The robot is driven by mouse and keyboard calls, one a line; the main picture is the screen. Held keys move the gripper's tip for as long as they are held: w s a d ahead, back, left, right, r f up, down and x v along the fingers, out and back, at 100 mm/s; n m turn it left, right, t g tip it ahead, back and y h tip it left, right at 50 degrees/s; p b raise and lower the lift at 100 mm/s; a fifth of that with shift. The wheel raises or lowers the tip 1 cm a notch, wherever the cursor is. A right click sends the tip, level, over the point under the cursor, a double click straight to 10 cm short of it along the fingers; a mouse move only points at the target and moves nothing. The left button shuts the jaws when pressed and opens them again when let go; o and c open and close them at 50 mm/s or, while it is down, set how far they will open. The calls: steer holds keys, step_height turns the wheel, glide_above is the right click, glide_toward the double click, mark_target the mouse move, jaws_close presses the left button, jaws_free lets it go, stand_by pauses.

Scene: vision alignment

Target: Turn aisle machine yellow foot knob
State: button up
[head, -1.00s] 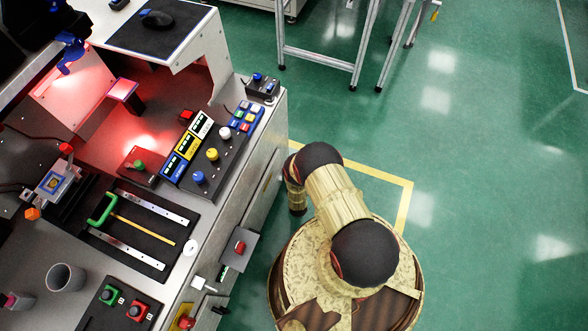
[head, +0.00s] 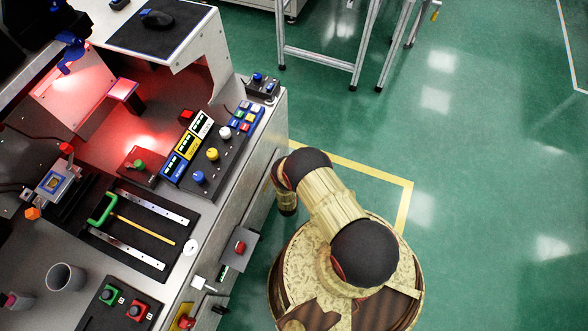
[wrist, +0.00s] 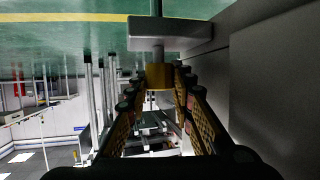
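The yellow foot knob (wrist: 159,76) shows in the wrist view as a short yellow cylinder below a grey block (wrist: 172,34) on a thin rod. The wrist picture looks upside down, with the floor at its top. My gripper (wrist: 158,82) is open, with one finger on each side of the knob. Small gaps seem to show between the fingertips and the knob; contact cannot be made out. In the head view my arm reaches down beside the machine's (head: 246,185) right side, and the gripper and the foot knob are hidden there.
A grey machine side panel (wrist: 275,70) stands close on the right in the wrist view. In the head view, controls and a blue knob (head: 198,177) lie on the machine top. Green floor (head: 480,210) is free to the right; a metal frame (head: 318,55) stands behind.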

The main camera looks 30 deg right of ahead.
steer(key=shift+o, duration=0.7)
steer(key=v, duration=1.2)
steer(key=shift+o, duration=0.3)
